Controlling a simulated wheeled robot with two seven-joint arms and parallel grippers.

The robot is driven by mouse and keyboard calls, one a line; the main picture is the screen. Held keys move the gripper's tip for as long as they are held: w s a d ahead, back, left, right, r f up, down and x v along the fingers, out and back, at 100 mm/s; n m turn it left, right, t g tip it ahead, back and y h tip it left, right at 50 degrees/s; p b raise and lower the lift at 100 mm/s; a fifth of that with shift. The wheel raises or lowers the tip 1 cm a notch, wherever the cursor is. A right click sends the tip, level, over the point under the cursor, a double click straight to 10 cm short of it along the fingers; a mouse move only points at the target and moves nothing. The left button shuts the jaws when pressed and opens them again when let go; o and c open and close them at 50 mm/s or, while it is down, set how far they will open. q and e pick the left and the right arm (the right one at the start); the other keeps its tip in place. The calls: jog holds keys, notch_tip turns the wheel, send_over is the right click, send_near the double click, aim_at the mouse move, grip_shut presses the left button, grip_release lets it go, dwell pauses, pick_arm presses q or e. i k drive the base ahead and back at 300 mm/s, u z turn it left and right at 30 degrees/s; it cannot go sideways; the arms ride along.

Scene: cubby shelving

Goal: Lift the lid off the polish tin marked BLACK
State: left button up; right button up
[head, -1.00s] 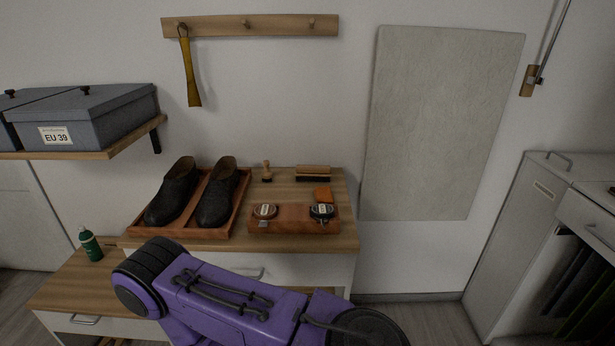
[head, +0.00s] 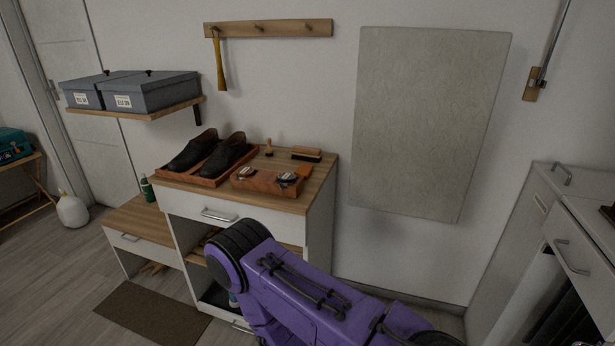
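Two small round polish tins stand in a reddish-brown wooden tray (head: 262,187) on top of the white cabinet with a wooden top. The left tin (head: 245,174) has a reddish-brown rim and a pale label. The right tin (head: 287,179) is dark with a pale label. The lettering is too small to read, so I cannot tell by text which is BLACK. Both appear lidded. A purple arm of mine crosses the lower middle, in front of the cabinet. Neither gripper shows in view.
Dark shoes (head: 226,156) sit in a tray left of the tins. A brush (head: 306,154), a small dauber (head: 268,147) and an orange block (head: 304,171) are behind and right of them. A drawer handle (head: 218,215) juts from the front. Boxes (head: 150,92) sit on a wall shelf.

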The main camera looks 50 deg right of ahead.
aim_at(284, 177)
jog(key=z, duration=1.8)
